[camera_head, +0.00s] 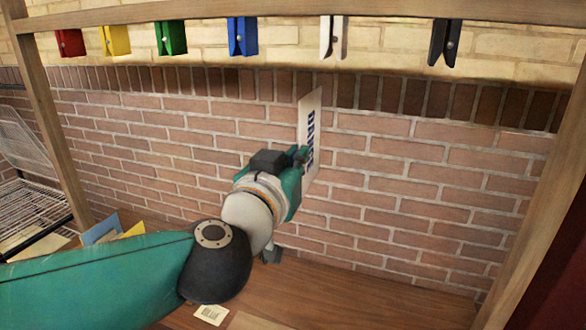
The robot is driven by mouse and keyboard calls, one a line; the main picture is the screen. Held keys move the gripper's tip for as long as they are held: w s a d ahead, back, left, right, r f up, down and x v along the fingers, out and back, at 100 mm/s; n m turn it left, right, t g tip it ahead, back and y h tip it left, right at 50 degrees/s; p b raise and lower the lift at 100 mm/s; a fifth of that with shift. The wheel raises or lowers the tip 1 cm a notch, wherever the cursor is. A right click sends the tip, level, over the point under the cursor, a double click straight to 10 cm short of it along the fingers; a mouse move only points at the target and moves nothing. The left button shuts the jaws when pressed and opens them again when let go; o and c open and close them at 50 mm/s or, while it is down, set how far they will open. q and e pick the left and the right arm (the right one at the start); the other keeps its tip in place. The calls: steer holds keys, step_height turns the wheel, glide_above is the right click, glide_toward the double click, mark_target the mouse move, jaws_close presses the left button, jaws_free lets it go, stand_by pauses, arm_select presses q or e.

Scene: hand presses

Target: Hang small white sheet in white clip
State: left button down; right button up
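The small white sheet (311,118) shows as a narrow upright strip with dark blue print. My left gripper (301,157) has its fingertips at the lower part of the sheet and appears shut on it. The gripper hides part of the sheet's lower left edge. The white clip (326,37) hangs from the wooden bar above. The sheet's top edge is below the clip and apart from it. Whether the clip's jaws are open cannot be told. My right gripper is not in view.
Red (70,42), yellow (115,39), green (171,37), blue (242,36) and black (444,42) clips hang from the same wooden bar (290,11). Wooden posts stand at both sides, with a brick wall behind. A wire rack (32,212) stands left. Papers lie on the table.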

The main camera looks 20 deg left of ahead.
mark_target(317, 89)
arm_select(q)
steer(key=w, duration=0.3)
steer(key=w+b, duration=0.1)
steer(key=w, duration=0.6)
steer(key=shift+w+r, duration=0.15)
steer(key=shift+r, duration=0.15)
steer(key=shift+r+p, duration=0.4)
steer(key=shift+r, duration=0.25)
steer(key=shift+r+p, duration=0.85)
steer(key=shift+p, duration=0.2)
steer(key=shift+p, duration=0.5)
steer(key=shift+r, duration=0.2)
steer(key=shift+r+p, duration=0.9)
steer(key=shift+p, duration=0.15)
steer(key=shift+r, duration=1.05)
steer(key=shift+r, duration=0.1)
